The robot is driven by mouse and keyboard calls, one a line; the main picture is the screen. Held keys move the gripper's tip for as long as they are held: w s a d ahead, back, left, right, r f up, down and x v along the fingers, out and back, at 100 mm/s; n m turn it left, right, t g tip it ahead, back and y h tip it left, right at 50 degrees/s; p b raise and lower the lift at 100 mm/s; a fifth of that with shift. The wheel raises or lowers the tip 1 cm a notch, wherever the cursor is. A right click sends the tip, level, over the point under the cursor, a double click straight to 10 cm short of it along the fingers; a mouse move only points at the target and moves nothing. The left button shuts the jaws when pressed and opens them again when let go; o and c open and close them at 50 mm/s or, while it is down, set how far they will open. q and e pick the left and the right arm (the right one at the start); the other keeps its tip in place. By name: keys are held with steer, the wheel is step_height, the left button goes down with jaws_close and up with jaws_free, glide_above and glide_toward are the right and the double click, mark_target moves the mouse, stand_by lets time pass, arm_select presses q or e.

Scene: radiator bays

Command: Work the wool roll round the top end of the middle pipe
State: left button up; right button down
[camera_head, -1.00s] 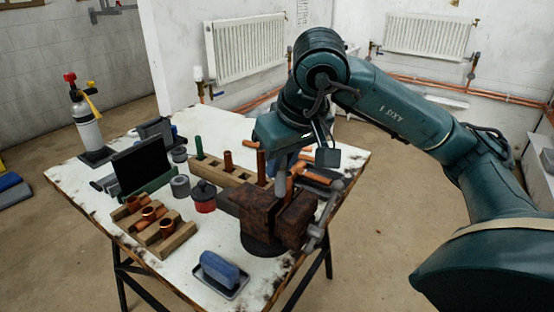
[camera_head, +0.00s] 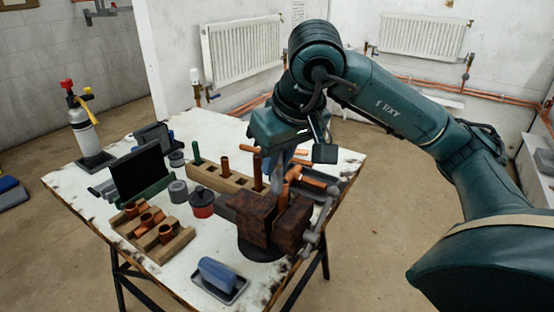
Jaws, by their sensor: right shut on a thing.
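My right gripper (camera_head: 277,172) points down just above the rusty brown vise (camera_head: 256,221) on the workbench. It is shut on a small grey piece, which I take to be the wool roll (camera_head: 276,186); my fingers partly hide it. A short copper pipe (camera_head: 284,192) stands up at the vise jaws, right beside the grey piece. Whether the roll touches this pipe I cannot tell. Copper pipes (camera_head: 225,165) and (camera_head: 257,172) stand upright in a wooden rack behind. Which pipe is the middle one is unclear from this angle. My left gripper is out of view.
The white workbench (camera_head: 190,262) carries a wooden block with copper fittings (camera_head: 165,236), a red pot (camera_head: 202,204), grey cans (camera_head: 178,190) and a blue block on a tray (camera_head: 219,275). A gas torch (camera_head: 84,130) stands at the back left. The bench's front left is partly clear.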

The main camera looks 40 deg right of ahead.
step_height(320, 180, up, 3)
steer(key=shift+f+p, duration=0.2)
steer(key=shift+p, duration=0.55)
steer(key=shift+r+p, duration=1.2)
steer(key=shift+r, duration=0.45)
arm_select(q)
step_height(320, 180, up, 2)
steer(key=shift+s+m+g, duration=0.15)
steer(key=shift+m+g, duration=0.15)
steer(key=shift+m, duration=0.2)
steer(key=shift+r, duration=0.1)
